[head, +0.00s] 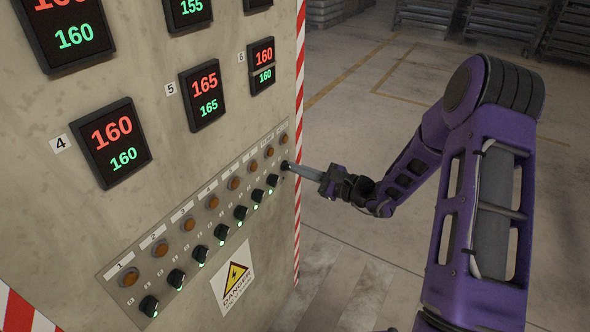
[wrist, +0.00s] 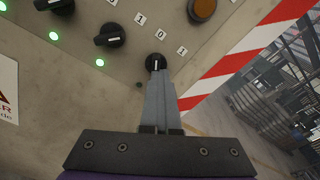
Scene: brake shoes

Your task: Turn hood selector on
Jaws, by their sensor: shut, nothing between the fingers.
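The selector knob at the far right end of the panel row (head: 286,165) is black and small, and I take it for the hood selector. In the wrist view this knob (wrist: 155,62) sits just past my fingertips, below "0" and "1" labels. My gripper (head: 294,168) is shut, with its fingertips at the knob. In the wrist view my gripper (wrist: 158,74) overlaps the knob's lower edge; contact is unclear. A small dark spot (wrist: 138,85), perhaps an unlit indicator, lies at the knob's lower left. The knob's exact angle is hard to read.
Several other black selectors (head: 221,231) have green lights beside them. Orange lamps (head: 213,202) run above them. Red and green displays (head: 117,143) are higher up. A striped red-white edge (head: 299,70) bounds the cabinet at right. Open floor (head: 350,130) lies beyond.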

